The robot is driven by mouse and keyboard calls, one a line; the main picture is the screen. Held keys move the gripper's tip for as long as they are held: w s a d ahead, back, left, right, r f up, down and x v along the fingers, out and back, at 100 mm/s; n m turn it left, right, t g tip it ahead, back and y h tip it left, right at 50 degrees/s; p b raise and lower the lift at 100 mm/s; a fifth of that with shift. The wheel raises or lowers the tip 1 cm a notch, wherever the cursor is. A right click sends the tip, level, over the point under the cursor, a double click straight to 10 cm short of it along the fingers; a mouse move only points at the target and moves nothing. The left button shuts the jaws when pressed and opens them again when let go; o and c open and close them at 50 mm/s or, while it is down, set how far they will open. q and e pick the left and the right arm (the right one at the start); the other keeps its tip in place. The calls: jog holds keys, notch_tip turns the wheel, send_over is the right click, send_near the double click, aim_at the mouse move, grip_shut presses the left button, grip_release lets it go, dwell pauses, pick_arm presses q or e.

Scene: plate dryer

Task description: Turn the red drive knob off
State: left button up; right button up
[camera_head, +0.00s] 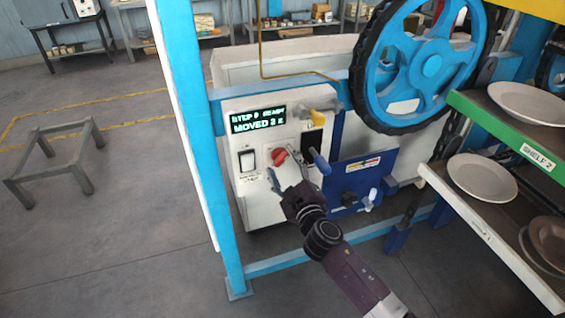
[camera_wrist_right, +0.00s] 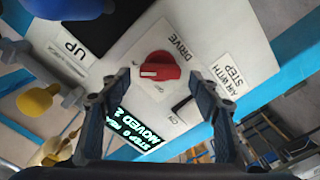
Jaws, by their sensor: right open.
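The red drive knob (camera_head: 279,155) is on the front of a white control box (camera_head: 246,207). In the right wrist view the knob (camera_wrist_right: 159,70) sits on a panel labelled DRIVE, with a white pointer mark toward the picture's left. My right gripper (camera_head: 283,167) is in front of the knob with its fingers spread and empty. In the wrist view the fingertips (camera_wrist_right: 160,76) stand on either side of the knob, without visible contact. Their exact distance from the panel is hard to tell. My left gripper is not in view.
A lit display (camera_head: 258,120), a white rocker switch (camera_head: 247,160) and a yellow knob (camera_head: 322,117) surround the knob. A blue lever (camera_head: 319,161) is close on the right. A blue post (camera_head: 190,120) stands left; shelves with plates (camera_head: 482,176) stand right.

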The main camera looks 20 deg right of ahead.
jog(key=shift+w, duration=0.25)
jog(key=c, duration=1.2)
jog(key=shift+o, duration=0.2)
